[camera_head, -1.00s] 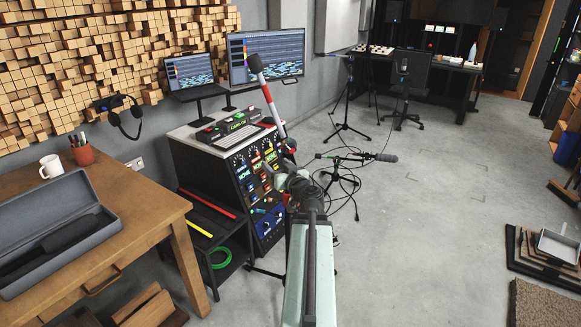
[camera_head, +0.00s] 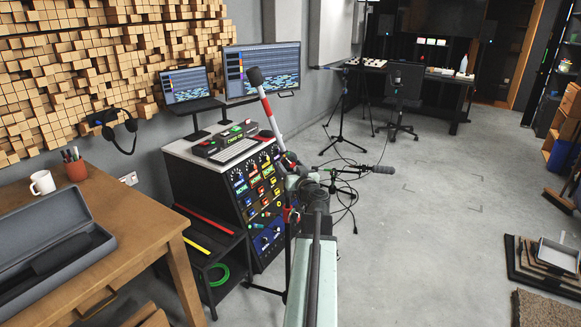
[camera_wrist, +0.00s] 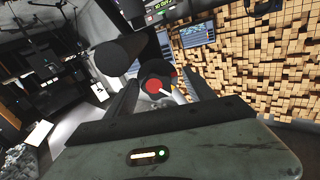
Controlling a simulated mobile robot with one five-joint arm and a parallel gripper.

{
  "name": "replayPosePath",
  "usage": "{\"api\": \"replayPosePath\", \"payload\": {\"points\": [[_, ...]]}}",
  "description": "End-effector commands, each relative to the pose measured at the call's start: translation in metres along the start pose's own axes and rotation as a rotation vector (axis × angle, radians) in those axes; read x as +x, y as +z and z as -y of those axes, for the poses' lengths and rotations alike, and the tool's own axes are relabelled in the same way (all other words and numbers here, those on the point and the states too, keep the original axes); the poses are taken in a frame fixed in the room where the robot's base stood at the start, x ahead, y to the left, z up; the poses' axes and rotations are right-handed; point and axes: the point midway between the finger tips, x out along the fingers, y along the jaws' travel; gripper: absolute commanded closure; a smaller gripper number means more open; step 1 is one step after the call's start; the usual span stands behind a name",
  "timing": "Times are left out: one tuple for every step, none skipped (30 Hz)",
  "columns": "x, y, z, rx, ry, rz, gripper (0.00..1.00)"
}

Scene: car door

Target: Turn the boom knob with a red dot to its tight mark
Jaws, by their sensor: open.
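The boom knob with a red dot (camera_wrist: 153,86) shows in the wrist view as a dark round knob with a red disc on its face. A pale line or pointer lies just to its right. My gripper (camera_wrist: 161,82) is open, with one dark finger on each side of the knob in the picture; I cannot tell whether either touches it. In the head view my gripper (camera_head: 296,182) is at the lower end of the red-and-white boom (camera_head: 271,114), by the stand's joint. The knob's tight mark cannot be made out.
A microphone (camera_head: 254,76) tops the boom, close to the monitor (camera_head: 262,72). A rack console (camera_head: 258,193) stands just left of my gripper. Open floor (camera_head: 430,240) is on the right.

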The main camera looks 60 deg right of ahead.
Motion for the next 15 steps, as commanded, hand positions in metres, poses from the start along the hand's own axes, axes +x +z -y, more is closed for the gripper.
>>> {"api": "replayPosePath", "payload": {"points": [[-0.001,0.000,-0.002,0.000,0.002,0.000,0.38],[-0.002,0.000,-0.003,0.000,0.004,0.000,0.38],[-0.002,0.000,-0.004,0.000,0.006,0.000,0.38],[-0.003,-0.001,-0.005,0.000,0.007,-0.001,0.43],[-0.003,-0.001,-0.006,0.000,0.009,-0.001,0.52],[-0.003,-0.001,-0.008,0.000,0.010,-0.001,0.63],[-0.004,-0.001,-0.009,0.000,0.011,-0.001,0.71],[-0.004,-0.001,-0.009,0.000,0.012,-0.001,0.79],[-0.004,-0.001,-0.010,0.000,0.012,-0.001,0.91],[-0.004,-0.001,-0.010,0.000,0.013,-0.001,0.99],[-0.004,-0.001,-0.011,0.000,0.013,-0.001,1.00],[-0.009,-0.001,-0.016,0.000,0.023,-0.002,1.00],[-0.008,-0.001,-0.015,0.000,0.020,-0.002,1.00],[-0.007,-0.001,-0.015,0.001,0.019,-0.001,1.00],[-0.006,-0.001,-0.015,0.005,0.019,-0.001,1.00]]}}
